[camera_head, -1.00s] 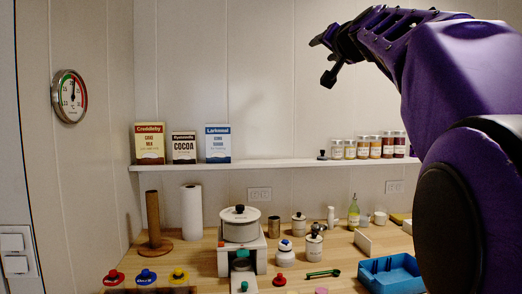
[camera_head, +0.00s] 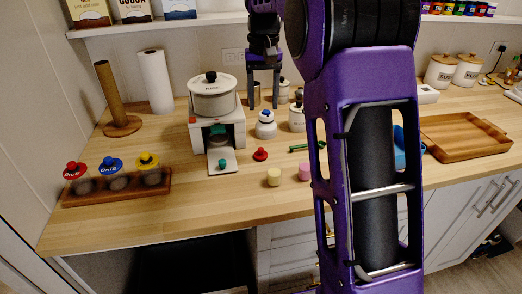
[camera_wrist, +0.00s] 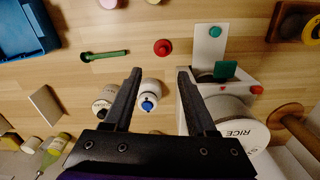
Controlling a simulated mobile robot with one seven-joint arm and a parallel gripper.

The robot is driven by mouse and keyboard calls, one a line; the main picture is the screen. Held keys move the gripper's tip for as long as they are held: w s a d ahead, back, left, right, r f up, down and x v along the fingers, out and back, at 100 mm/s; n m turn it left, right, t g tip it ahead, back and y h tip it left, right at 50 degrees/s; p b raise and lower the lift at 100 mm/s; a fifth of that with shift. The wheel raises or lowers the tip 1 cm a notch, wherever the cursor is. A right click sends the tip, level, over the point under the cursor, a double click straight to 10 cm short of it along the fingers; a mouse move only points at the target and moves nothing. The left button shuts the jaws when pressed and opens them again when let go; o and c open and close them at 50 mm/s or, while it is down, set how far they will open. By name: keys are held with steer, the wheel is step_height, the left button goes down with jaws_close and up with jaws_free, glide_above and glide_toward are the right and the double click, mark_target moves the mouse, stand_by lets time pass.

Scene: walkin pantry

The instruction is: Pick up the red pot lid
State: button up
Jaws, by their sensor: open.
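A small red knobbed piece (camera_head: 260,154) lies on the wooden counter, right of the white pull-out strip; it also shows in the wrist view (camera_wrist: 162,47), just beyond my fingertips. A red lid (camera_head: 75,170) tops the left pot in the wooden rack (camera_head: 120,190), beside blue-lidded and yellow-lidded pots. I cannot tell for certain which of the two red things is the pot lid. My gripper (camera_head: 263,103) points down over the back of the counter, open and empty, apart from both. Its fingers (camera_wrist: 159,75) show either side of a white blue-topped bottle (camera_wrist: 150,95).
A white pot with a lid (camera_head: 212,98) sits on a white stand left of my gripper. Canisters, a green spoon (camera_head: 305,147), yellow and pink pieces (camera_head: 305,172) and a wooden tray (camera_head: 464,136) are nearby. The front left counter is clear.

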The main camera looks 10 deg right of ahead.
steer(key=b, duration=0.2)
glide_above(261, 148)
steer(key=f, duration=0.9)
steer(key=shift+s+d+f, duration=0.15)
steer(key=shift+s+f, duration=0.2)
steer(key=shift+f, duration=0.05)
steer(key=f, duration=0.3)
steer(key=f+b, duration=0.1)
steer(key=f, duration=0.1)
steer(key=shift+w+f, duration=0.1)
steer(key=shift+w, duration=0.2)
jaws_close()
